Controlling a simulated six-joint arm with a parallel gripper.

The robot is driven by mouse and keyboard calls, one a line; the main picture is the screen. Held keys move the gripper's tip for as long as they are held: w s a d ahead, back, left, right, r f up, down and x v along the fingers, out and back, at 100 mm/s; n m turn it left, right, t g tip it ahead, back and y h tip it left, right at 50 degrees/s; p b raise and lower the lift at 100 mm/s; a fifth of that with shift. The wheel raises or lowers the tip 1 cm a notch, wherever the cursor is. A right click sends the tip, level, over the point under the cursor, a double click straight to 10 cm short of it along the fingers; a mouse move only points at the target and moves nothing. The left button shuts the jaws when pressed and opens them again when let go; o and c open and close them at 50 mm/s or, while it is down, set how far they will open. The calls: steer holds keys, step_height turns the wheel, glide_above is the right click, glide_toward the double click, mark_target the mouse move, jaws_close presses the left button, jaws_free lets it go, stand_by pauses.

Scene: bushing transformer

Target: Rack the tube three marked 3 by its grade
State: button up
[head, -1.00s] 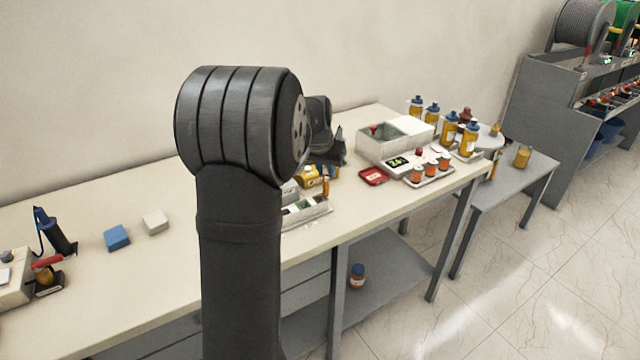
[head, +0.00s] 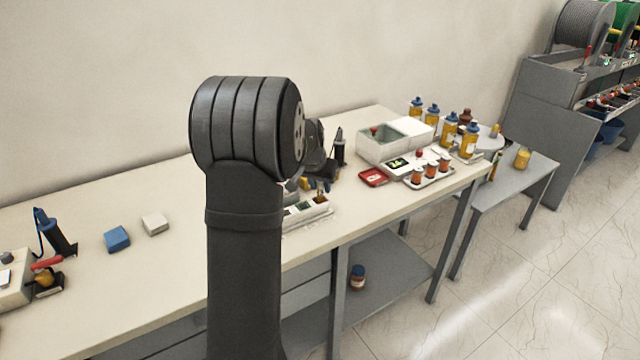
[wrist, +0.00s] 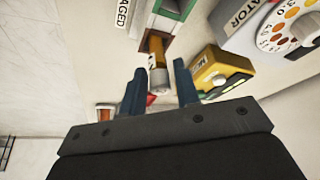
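In the wrist view an amber tube (wrist: 158,74) with a grey end and a dark-and-white label lies between the two blue fingers of my gripper (wrist: 160,88). The fingers stand apart, with a gap on each side of the tube. The tube's far end meets a tray with a green-edged compartment (wrist: 172,8) and a label reading "AGED". I cannot read a 3 on the tube. In the head view my gripper (head: 328,160) is over the bench by the sectioned tray (head: 304,210); its fingers are too small to judge there.
A yellow instrument (wrist: 218,72) sits close to the right finger. Beyond it is a white dial unit (wrist: 285,25) with coloured dots. In the head view a red dish (head: 373,177), a white box (head: 380,148) and capped bottles (head: 450,130) stand further right.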

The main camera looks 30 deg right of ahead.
steer(key=shift+o, duration=0.7)
steer(key=shift+r, duration=0.3)
steer(key=v, duration=1.1)
steer(key=shift+a+r, duration=0.2)
steer(key=shift+r, duration=0.1)
steer(key=shift+s, duration=0.15)
